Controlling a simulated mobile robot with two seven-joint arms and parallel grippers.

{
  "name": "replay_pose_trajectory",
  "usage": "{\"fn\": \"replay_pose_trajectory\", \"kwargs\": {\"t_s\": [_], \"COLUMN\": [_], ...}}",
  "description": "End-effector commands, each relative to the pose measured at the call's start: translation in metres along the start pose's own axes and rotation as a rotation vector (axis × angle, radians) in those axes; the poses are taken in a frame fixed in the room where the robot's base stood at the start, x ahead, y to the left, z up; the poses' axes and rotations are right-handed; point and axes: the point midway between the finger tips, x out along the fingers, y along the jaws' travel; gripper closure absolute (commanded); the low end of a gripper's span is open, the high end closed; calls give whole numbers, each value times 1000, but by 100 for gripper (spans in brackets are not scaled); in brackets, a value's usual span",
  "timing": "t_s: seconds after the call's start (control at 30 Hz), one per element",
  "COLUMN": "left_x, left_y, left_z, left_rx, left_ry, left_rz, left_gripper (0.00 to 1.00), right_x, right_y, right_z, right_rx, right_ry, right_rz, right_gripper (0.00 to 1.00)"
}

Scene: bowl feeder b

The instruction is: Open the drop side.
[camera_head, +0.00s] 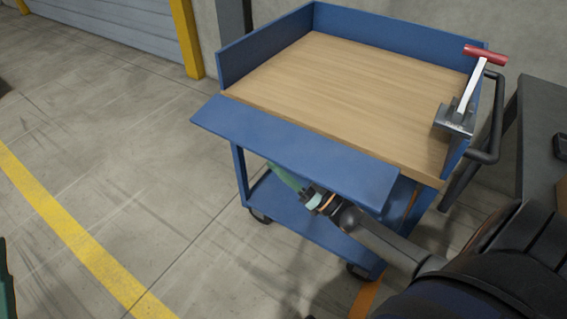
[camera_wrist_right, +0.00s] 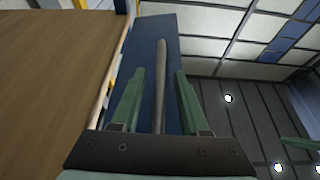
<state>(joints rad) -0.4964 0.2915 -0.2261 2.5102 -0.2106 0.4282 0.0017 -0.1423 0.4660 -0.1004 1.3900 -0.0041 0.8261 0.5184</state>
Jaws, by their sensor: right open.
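The blue cart (camera_head: 312,135) has a wooden deck with upright blue walls at the left, back and right. The drop side (camera_head: 300,150) is a long blue panel along the deck's near edge. It leans outward from the deck, not upright, and its outer edge overhangs the lower shelf. My right gripper (camera_head: 285,178) is under this panel, which partly hides its green fingers. In the right wrist view the right gripper (camera_wrist_right: 155,100) is open, with a long grey bar (camera_wrist_right: 161,75) showing between its fingers and the blue panel (camera_wrist_right: 187,45) behind. A green sliver at the left edge, probably my left gripper (camera_head: 6,285), barely shows.
A red-handled lever clamp (camera_head: 470,88) is at the deck's right wall. A dark push handle (camera_head: 492,125) sticks out on the right, beside a grey table (camera_head: 540,130). The lower shelf (camera_head: 320,235) is below my right gripper. The floor to the left is clear.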

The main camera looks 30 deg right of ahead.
Motion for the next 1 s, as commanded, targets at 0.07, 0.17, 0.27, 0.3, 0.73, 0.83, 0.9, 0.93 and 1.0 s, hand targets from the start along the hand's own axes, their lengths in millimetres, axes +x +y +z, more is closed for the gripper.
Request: {"fn": "replay_pose_trajectory", "kwargs": {"t_s": [0.07,0.17,0.27,0.3,0.73,0.83,0.9,0.93,1.0], "left_x": [0,0,0,0,0,0,0,0,0], "left_y": [0,0,0,0,1,1,1,1,1], "left_z": [0,0,0,0,0,0,0,0,0], "left_rx": [0,-1,-1,-1,-1,-1,-1,-1,-1], "left_ry": [0,0,0,0,0,0,0,0,0], "left_rz": [0,0,1,1,2,2,2,2,2], "left_gripper": [100,100,100,100,100,100,100,100,100], "right_x": [0,0,0,0,0,-1,-1,-1,-1], "right_y": [0,0,0,0,0,0,0,0,0], "right_z": [0,0,0,0,0,0,0,0,0], "right_rx": [0,0,0,0,0,0,0,0,0], "right_ry": [0,0,0,0,0,0,0,0,0], "right_rz": [0,0,0,0,0,0,0,0,0], "right_gripper": [55,66,78,82,100,100,100,100,100]}}
